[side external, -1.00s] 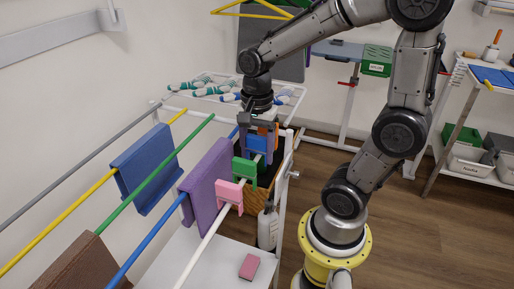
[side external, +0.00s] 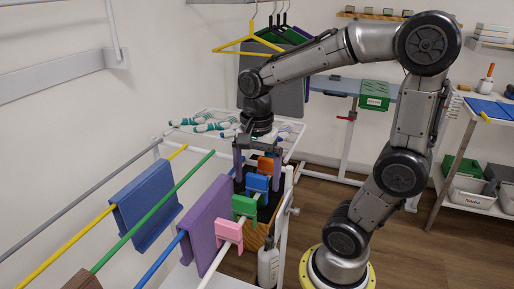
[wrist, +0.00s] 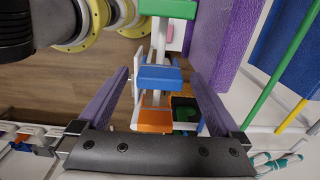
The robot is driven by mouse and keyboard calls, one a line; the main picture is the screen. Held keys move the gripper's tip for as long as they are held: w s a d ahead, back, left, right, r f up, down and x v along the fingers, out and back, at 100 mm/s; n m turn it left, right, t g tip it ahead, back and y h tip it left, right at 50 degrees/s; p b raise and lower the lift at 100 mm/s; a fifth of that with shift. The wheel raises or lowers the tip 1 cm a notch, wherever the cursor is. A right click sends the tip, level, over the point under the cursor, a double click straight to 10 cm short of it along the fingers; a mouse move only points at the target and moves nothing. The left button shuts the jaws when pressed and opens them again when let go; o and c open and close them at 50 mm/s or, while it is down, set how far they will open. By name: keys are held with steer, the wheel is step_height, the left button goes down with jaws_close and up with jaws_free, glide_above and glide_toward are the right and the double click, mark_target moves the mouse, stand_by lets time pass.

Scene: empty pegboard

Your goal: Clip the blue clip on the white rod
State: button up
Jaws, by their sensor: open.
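The blue clip (side external: 257,182) sits on the white rod (side external: 212,265), between the green clip and the orange clip. In the wrist view the blue clip (wrist: 160,77) lies across the white rod (wrist: 161,38), in the gap between my fingers. My gripper (side external: 258,168) is open, with its two purple-padded fingers spread to either side of the blue clip. The gripper (wrist: 160,84) shows a clear gap between each finger and the clip. How far the clip's jaws reach around the rod is hidden.
On the same rod are a green clip (side external: 244,206), a pink clip (side external: 229,230) and an orange clip (side external: 265,163). A purple cloth (side external: 205,222) hangs close by on the blue rod. A white bottle (side external: 268,267) stands below the rod's end.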

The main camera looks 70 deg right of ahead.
mark_target(257, 191)
step_height(257, 191, up, 10)
steer(key=shift+f, duration=0.1)
steer(key=shift+f, duration=0.1)
stand_by(0.5)
step_height(257, 191, down, 14)
steer(key=shift+r, duration=0.3)
stand_by(0.5)
step_height(257, 191, up, 14)
step_height(257, 191, down, 14)
steer(key=shift+f, duration=0.25)
steer(key=shift+r, duration=2.5)
